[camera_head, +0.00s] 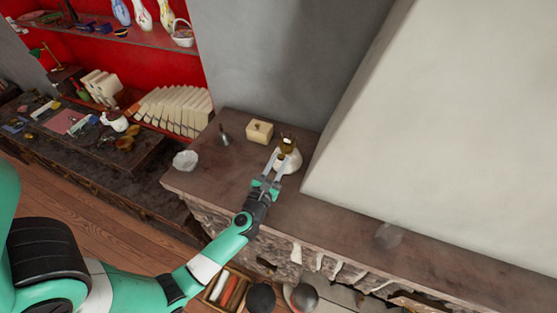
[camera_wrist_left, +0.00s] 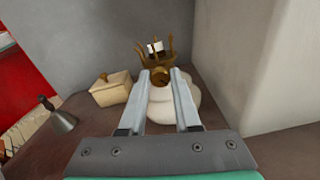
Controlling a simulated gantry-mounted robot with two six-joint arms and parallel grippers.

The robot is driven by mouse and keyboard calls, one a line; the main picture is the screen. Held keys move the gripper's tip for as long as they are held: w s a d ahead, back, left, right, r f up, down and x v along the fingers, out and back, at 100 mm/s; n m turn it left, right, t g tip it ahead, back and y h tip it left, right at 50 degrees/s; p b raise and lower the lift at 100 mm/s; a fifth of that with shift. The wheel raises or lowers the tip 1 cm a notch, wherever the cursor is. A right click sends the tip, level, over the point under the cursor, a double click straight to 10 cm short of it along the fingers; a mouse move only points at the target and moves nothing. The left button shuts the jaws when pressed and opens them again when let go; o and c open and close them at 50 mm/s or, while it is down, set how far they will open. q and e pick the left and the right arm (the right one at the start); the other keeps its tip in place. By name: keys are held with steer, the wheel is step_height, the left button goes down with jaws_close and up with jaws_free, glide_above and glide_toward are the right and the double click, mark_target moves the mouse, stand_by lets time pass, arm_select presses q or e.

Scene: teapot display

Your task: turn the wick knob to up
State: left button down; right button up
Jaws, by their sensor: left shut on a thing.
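An oil lamp stands on the dark mantel, with a round white body (camera_wrist_left: 193,107) and a brass crown-like burner (camera_wrist_left: 173,52) on top. It also shows in the head view, where its white body (camera_head: 293,160) sits close to the pale wall block. The round brass wick knob (camera_wrist_left: 160,78) faces my left wrist camera. My left gripper (camera_head: 276,163) reaches the lamp from the front; its two fingertips (camera_wrist_left: 160,75) are shut on the knob, one on each side. Any mark on the knob is too small to read. My right gripper is not in view.
A cream lidded box (camera_head: 260,131) and a small grey bell-like object (camera_head: 224,136) stand left of the lamp. A clear lump (camera_head: 185,160) sits at the mantel's left end. A large pale block (camera_head: 400,130) rises right of the lamp. The mantel's right stretch is mostly bare.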

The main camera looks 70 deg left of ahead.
arm_select(q)
steer(key=m+p, duration=0.3)
steer(key=m, duration=0.3)
steer(key=shift+r, duration=0.15)
steer(key=m+p, duration=0.1)
steer(key=m, duration=0.3)
steer(key=shift+w+d, duration=0.1)
steer(key=m+p, duration=0.1)
steer(key=m, duration=0.1)
steer(key=shift+m, duration=0.4)
steer(key=m, duration=0.2)
steer(key=shift+f+m, duration=0.2)
steer(key=shift+m, duration=0.1)
steer(key=m, duration=0.3)
steer(key=shift+f+m, duration=0.1)
steer(key=shift+m, duration=0.3)
steer(key=m, duration=0.6)
steer(key=shift+m, duration=0.4)
steer(key=shift+f, duration=0.1)
steer(key=c, duration=0.6)
jaws_free()
